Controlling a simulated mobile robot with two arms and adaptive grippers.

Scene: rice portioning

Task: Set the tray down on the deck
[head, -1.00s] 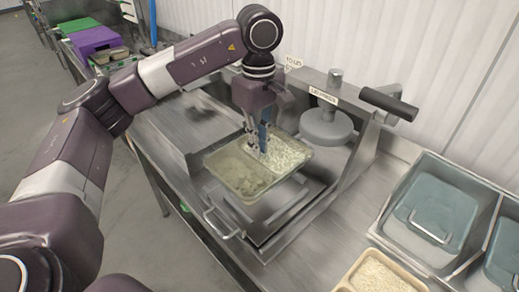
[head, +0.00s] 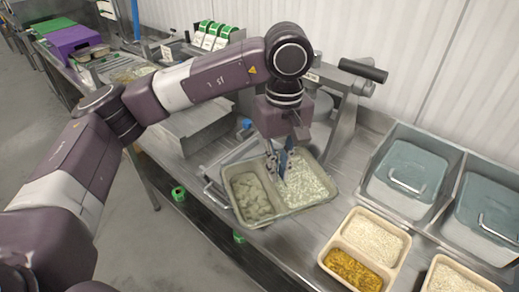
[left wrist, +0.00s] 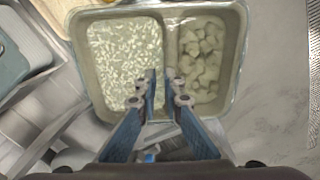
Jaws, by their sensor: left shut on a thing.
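My left gripper (head: 283,165) is shut on the divider wall of a two-compartment tray (head: 262,221). One compartment holds white rice (head: 308,183), the other pale chunks (head: 249,197). In the left wrist view the fingers (left wrist: 165,88) straddle the divider of the same tray (left wrist: 240,60), with rice at left and chunks at right. My right gripper is not in view.
Two more filled trays stand at the right, one with rice and yellow food (head: 330,245), one with rice (head: 430,280). Lidded teal containers (head: 408,170) sit in steel wells behind them. A machine with a black handle (head: 363,69) stands behind the arm.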

